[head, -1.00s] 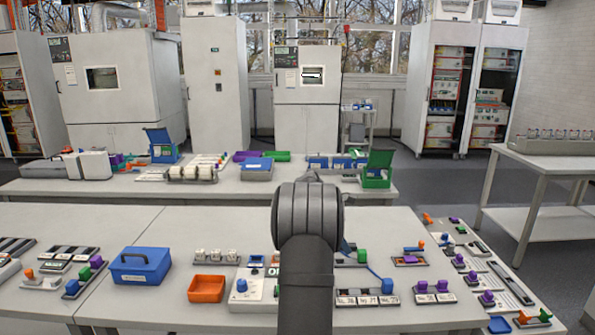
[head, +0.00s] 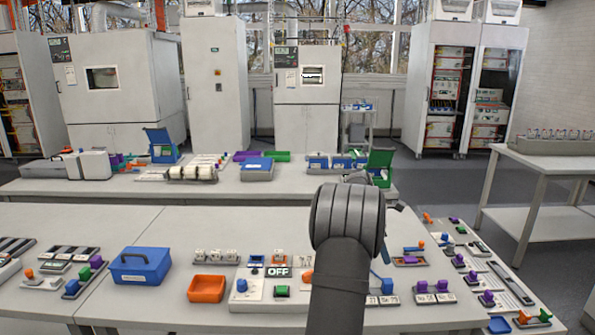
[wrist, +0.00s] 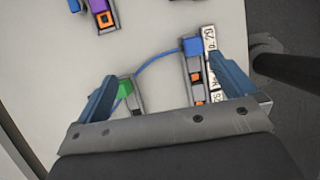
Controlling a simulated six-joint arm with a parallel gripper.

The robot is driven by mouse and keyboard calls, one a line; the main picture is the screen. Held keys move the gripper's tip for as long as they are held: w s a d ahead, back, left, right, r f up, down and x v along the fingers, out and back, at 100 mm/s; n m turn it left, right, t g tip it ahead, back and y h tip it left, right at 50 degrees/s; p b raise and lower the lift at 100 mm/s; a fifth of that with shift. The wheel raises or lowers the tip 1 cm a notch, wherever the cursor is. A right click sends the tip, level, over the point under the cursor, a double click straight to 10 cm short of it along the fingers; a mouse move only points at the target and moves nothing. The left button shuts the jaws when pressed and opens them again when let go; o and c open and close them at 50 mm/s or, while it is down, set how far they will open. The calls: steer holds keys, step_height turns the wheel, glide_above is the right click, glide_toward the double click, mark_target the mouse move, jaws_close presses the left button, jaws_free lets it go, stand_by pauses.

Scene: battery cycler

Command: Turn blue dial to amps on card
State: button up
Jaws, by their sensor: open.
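A blue dial (head: 241,285) stands on a pale panel left of the OFF display (head: 278,272) in the head view. Another blue knob (head: 386,285) is right of my arm. A blue knob also shows in the wrist view (wrist: 192,46), on a dark strip beside white label cards (wrist: 209,45) and orange squares; a blue cord runs from it towards a green block (wrist: 124,88). The card text is too small to read surely. My gripper (wrist: 166,88) is open and empty, its fingers apart above the bench; my arm hides it in the head view.
An orange bin (head: 206,289) and a blue box (head: 140,267) stand left of the panel. A green button (head: 281,291) and an orange block (head: 307,277) are close to my arm. Purple-knobbed strips (head: 434,292) lie at right.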

steer(key=shift+s+d+f, duration=0.2)
steer(key=shift+s, duration=0.15)
steer(key=c, duration=0.6)
steer(key=shift+w+a+r, duration=0.1)
steer(key=shift+a, duration=0.3)
steer(key=c, duration=0.4)
steer(key=a+r+m, duration=0.1)
steer(key=a, duration=0.6)
steer(key=a+r+y, duration=0.1)
steer(key=a+r, duration=0.1)
steer(key=a, duration=0.5)
steer(key=a+r+m+y, duration=0.1)
steer(key=a+r, duration=0.1)
steer(key=a, duration=0.5)
steer(key=shift+w+r+m+t, duration=0.1)
steer(key=shift+w+m+t, duration=0.1)
steer(key=shift+m+t, duration=0.1)
steer(key=shift+c, duration=0.7)
step_height(320, 180, up, 5)
steer(key=m+y, duration=0.3)
glide_above(241, 281)
step_height(241, 281, down, 17)
steer(key=shift+w, duration=0.1)
